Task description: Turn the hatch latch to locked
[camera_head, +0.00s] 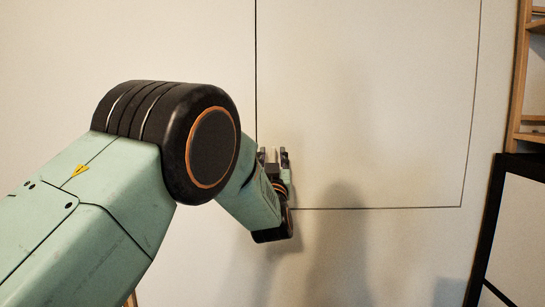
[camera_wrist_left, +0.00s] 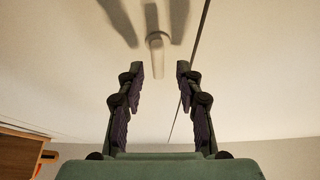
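The hatch (camera_head: 390,100) is a pale panel flush with the wall, marked off by thin dark seams. The latch (camera_wrist_left: 157,42) is a small pale knob or lever on the pale surface, near the dark seam in the left wrist view. My left gripper (camera_head: 272,153) is at the hatch's lower left, by the left seam. In the left wrist view its two fingers (camera_wrist_left: 160,70) are apart with nothing between the pads. The latch shows just beyond the fingertips, roughly centred between them. In the head view the latch is mostly hidden by the gripper. My right gripper is not in view.
A wooden shelf frame (camera_head: 520,85) stands at the far right, with a black-framed panel (camera_head: 515,240) below it. A wooden piece (camera_wrist_left: 20,152) shows at the lower left of the left wrist view. The wall around the hatch is bare.

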